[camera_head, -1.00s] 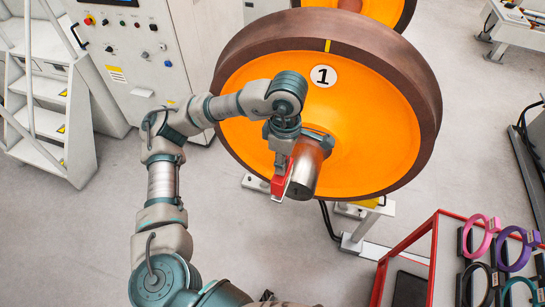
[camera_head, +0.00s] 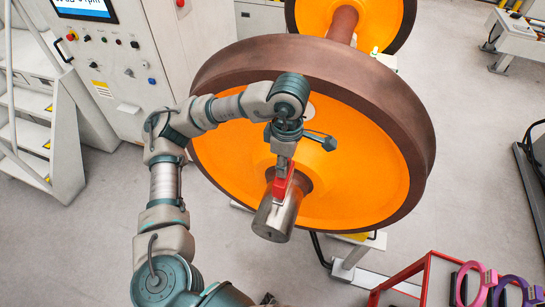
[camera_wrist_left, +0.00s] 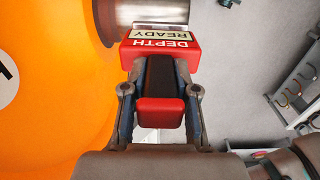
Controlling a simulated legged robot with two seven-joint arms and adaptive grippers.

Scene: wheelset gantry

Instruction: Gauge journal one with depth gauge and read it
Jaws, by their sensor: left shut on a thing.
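The orange wheel (camera_head: 360,170) with a brown rim fills the middle of the head view. Its steel journal (camera_head: 273,222) sticks out toward me. My left gripper (camera_head: 284,150) is shut on the red depth gauge (camera_head: 281,182), which lies over the upper side of the journal. In the left wrist view the gripper (camera_wrist_left: 160,92) holds the gauge (camera_wrist_left: 160,48), whose label reads "DEPTH READY" upside down. The journal (camera_wrist_left: 155,12) is right beyond the gauge head; I cannot tell whether they touch. The wheel's number disc is mostly hidden behind my arm. My right gripper is out of view.
A control cabinet (camera_head: 130,60) with a screen and buttons stands at the upper left, beside white steps (camera_head: 30,130). A red-framed rack (camera_head: 425,280) with coloured rings is at the lower right.

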